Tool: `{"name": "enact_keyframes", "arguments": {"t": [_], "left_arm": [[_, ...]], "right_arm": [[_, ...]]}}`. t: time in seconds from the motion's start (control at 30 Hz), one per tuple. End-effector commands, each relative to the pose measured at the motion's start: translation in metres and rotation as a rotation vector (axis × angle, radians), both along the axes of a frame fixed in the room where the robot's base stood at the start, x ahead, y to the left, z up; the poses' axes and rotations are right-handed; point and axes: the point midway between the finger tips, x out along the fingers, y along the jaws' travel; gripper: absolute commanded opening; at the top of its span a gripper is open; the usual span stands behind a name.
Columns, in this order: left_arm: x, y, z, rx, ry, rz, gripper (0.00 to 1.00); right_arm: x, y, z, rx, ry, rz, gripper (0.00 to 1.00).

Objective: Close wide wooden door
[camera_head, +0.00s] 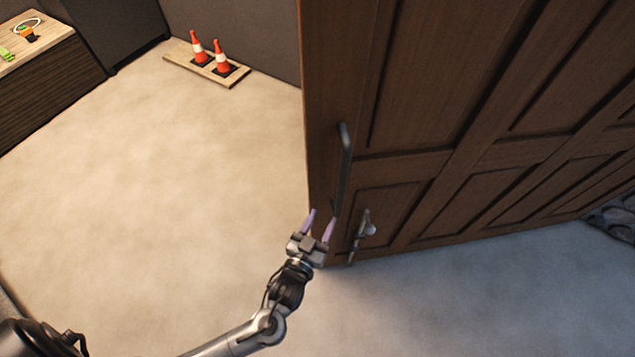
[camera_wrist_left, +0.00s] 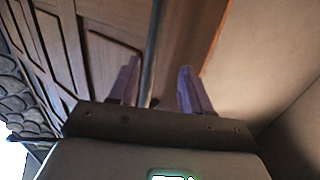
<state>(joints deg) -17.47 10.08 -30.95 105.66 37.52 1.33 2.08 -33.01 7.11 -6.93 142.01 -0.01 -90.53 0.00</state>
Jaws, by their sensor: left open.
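The wide wooden door (camera_head: 415,120) is dark brown with panels and stands open across the right half of the head view. Its long dark bar handle (camera_head: 344,165) runs along the door's left edge, with a metal lever handle (camera_head: 364,228) lower down. My left gripper (camera_head: 319,221) is open at the lower end of the bar. In the left wrist view the door (camera_wrist_left: 120,35) fills the upper left, and the bar (camera_wrist_left: 152,55) appears between the two purple fingers (camera_wrist_left: 158,85). I cannot tell whether the fingers touch it. My right gripper is not in view.
Two orange cones (camera_head: 210,55) stand on a wooden board (camera_head: 178,57) by the back wall. A wooden cabinet (camera_head: 45,85) with small items on top is at the upper left. The pale floor (camera_head: 170,180) left of the door is clear. Dark stonework (camera_head: 615,218) shows at far right.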

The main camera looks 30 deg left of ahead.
Motion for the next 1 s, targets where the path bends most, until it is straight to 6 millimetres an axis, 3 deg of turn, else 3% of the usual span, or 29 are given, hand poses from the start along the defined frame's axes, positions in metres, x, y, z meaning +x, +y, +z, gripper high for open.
{"name": "enact_keyframes", "arguments": {"t": [0.2,0.7,1.0], "left_arm": [[0.026,-0.002,0.015,0.003,-0.047,-0.009,0.48],[0.100,0.004,0.016,0.003,-0.046,-0.010,0.48],[0.122,0.006,0.014,0.002,-0.045,-0.010,0.48]], "right_arm": [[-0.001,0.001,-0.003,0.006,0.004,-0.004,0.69],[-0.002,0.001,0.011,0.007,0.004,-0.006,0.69],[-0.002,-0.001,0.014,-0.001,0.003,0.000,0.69]]}}
